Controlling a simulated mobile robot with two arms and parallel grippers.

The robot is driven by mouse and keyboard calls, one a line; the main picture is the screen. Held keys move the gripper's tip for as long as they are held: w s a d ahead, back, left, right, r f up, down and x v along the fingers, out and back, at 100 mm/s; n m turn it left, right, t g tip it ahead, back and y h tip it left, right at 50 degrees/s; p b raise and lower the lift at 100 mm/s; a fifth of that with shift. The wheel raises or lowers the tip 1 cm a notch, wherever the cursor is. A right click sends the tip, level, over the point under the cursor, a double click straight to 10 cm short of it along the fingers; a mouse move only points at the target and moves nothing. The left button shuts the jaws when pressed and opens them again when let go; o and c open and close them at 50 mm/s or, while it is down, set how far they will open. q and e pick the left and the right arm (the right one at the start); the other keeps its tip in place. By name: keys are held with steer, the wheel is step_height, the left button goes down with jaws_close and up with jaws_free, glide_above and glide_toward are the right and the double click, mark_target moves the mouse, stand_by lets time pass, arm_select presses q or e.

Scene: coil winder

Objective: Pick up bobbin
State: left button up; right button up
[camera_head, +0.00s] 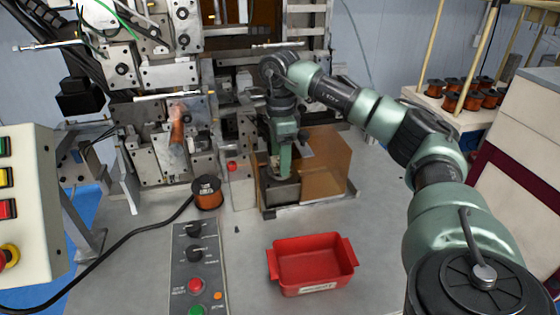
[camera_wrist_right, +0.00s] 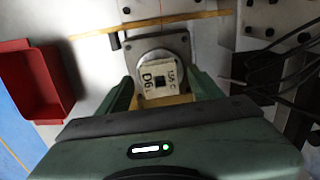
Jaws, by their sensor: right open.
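My right gripper (camera_head: 279,165) reaches down at the winder's right-hand station, beside an amber translucent cover. In the right wrist view the open gripper (camera_wrist_right: 163,82) has its two green fingers on either side of a pale, labelled square piece (camera_wrist_right: 158,70) on a round grey disc. I cannot tell whether the fingers touch it, or whether it is a bobbin. A copper-wound bobbin (camera_head: 207,193) with dark flanges stands upright on the bench, left of the gripper. My left gripper is not in view.
A red bin (camera_head: 312,264) sits at the bench front and shows in the wrist view (camera_wrist_right: 37,82). The amber cover (camera_head: 330,165) stands right of the gripper. A button panel (camera_head: 197,262) and black cable lie left. Several copper bobbins (camera_head: 468,90) stand on a shelf far right.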

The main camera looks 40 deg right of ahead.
steer(key=shift+f, duration=0.25)
steer(key=c, duration=1.4)
steer(key=shift+r, duration=0.2)
steer(key=shift+w+r, duration=0.1)
steer(key=shift+r, duration=0.15)
step_height(320, 180, up, 19)
steer(key=p, duration=0.4)
steer(key=shift+r, duration=0.15)
